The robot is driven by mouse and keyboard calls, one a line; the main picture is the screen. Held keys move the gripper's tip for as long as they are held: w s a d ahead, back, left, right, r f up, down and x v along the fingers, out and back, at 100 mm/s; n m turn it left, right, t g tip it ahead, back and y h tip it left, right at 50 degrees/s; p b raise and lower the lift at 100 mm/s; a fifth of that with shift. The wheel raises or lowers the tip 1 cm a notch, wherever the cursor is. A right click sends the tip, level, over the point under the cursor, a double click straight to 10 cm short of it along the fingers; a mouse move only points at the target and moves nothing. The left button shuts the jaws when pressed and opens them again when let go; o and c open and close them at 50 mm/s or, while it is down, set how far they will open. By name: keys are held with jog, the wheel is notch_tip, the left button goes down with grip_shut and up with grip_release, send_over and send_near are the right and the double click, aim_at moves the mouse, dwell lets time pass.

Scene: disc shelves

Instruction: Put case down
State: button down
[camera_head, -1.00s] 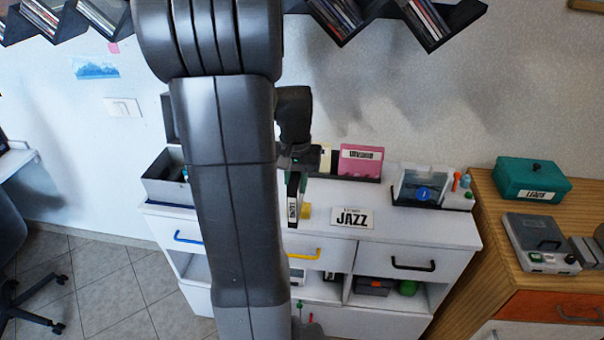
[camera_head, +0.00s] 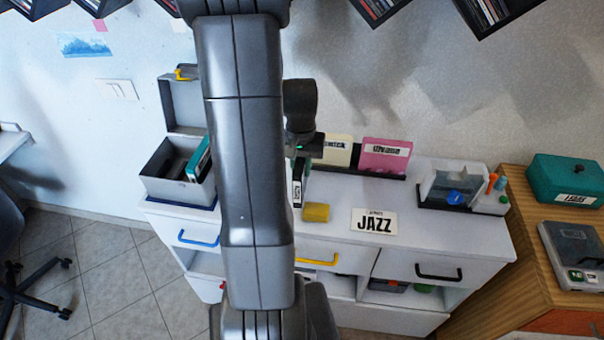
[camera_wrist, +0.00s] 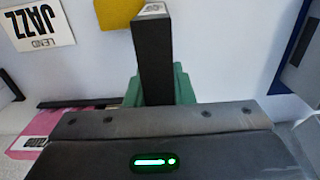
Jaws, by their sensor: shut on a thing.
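My gripper (camera_head: 299,162) is shut on a dark case (camera_head: 297,191) with a white label on its edge. The case is upright over the white cabinet top (camera_head: 440,220), left of the JAZZ card (camera_head: 373,221). In the wrist view the case (camera_wrist: 153,50) stands out from between the green finger pads (camera_wrist: 176,90). I cannot tell whether its lower end touches the cabinet top. My arm hides part of the cabinet to the left of the case.
A yellow block (camera_head: 316,212) lies close beside the case. A cream case (camera_head: 337,151) and a pink case (camera_head: 385,158) stand in a black rack behind. An open grey box (camera_head: 165,186) holding a teal case (camera_head: 200,159) is at the left. The top around the card is clear.

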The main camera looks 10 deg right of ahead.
jog(key=shift+f, duration=1.6)
jog(key=shift+f, duration=0.1)
jog(key=shift+f, duration=0.15)
jog(key=c, duration=1.3)
grip_release()
jog(key=shift+o, duration=0.2)
notch_tip(320, 180, up, 12)
jog(key=shift+r, duration=0.25)
